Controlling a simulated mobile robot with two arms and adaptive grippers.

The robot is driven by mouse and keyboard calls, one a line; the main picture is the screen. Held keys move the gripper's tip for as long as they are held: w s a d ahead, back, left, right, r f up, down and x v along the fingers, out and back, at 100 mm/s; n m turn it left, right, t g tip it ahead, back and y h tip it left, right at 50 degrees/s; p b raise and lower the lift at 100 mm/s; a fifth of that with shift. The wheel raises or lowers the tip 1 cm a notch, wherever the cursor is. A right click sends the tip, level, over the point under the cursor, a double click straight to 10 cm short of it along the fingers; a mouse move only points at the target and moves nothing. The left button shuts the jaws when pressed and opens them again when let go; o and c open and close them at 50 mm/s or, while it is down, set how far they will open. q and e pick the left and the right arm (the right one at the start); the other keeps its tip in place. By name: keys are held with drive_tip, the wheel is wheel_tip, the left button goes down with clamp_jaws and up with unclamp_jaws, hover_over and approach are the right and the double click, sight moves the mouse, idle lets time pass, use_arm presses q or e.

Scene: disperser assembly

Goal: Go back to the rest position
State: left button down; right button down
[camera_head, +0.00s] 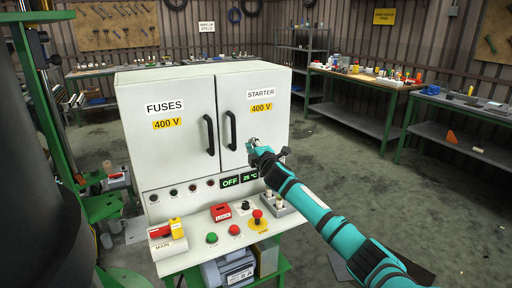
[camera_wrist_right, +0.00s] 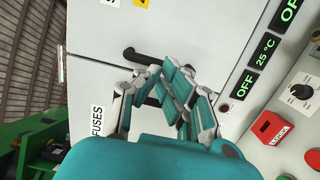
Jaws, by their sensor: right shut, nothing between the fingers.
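My right gripper (camera_head: 253,143) is in front of the STARTER door (camera_head: 262,85) of the white cabinet, to the right of that door's black handle (camera_head: 232,131). Its arm reaches in from the lower right. In the right wrist view the gripper (camera_wrist_right: 160,75) is shut and empty, its fingers close to a black handle (camera_wrist_right: 145,58) in the picture. Whether they touch it, I cannot tell. The FUSES door (camera_head: 165,90), with its own black handle (camera_head: 209,134), and the STARTER door both look closed. My left gripper is not in view.
Below the doors, a control panel carries a red LOCK box (camera_head: 221,212), a green button (camera_head: 211,238) and a red emergency knob (camera_head: 257,214). A green-framed machine (camera_head: 100,205) stands at left. Workbenches (camera_head: 365,80) line the walls. The floor (camera_head: 400,190) at right is open.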

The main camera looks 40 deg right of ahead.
drive_tip(key=s+a+f+m+g+y, duration=0.15)
drive_tip(key=s+f, duration=0.25)
drive_tip(key=f, duration=0.9)
drive_tip(key=s+a+f+m+g, duration=0.25)
drive_tip(key=s+f, duration=0.25)
drive_tip(key=f, duration=0.8)
drive_tip(key=s+a+f+m+g+y, duration=0.1)
drive_tip(key=s+a+f+g, duration=0.25)
drive_tip(key=f, duration=1.05)
drive_tip(key=s+a+f+m+g, duration=0.1)
drive_tip(key=s+a+f+g, duration=0.15)
drive_tip(key=s+f, duration=0.65)
drive_tip(key=s+a+f+m+g, duration=0.1)
drive_tip(key=s+a+f, duration=0.3)
drive_tip(key=s+f, duration=0.4)
drive_tip(key=s+a+f+m+g+y, duration=0.1)
drive_tip(key=s+a+f, duration=0.3)
drive_tip(key=s, duration=0.8)
drive_tip(key=s+a+f+m+g+y, duration=0.1)
drive_tip(key=s+a+f, duration=0.4)
drive_tip(key=s, duration=0.6)
drive_tip(key=s+a+f+m+g+y, duration=0.1)
drive_tip(key=s+a+f+m+g, duration=0.2)
drive_tip(key=s, duration=0.9)
drive_tip(key=a+f, duration=0.1)
drive_tip(key=a, duration=0.1)
drive_tip(key=shift+s+a+f, duration=0.25)
drive_tip(key=shift+s+a, duration=0.05)
drive_tip(key=shift+a, duration=0.1)
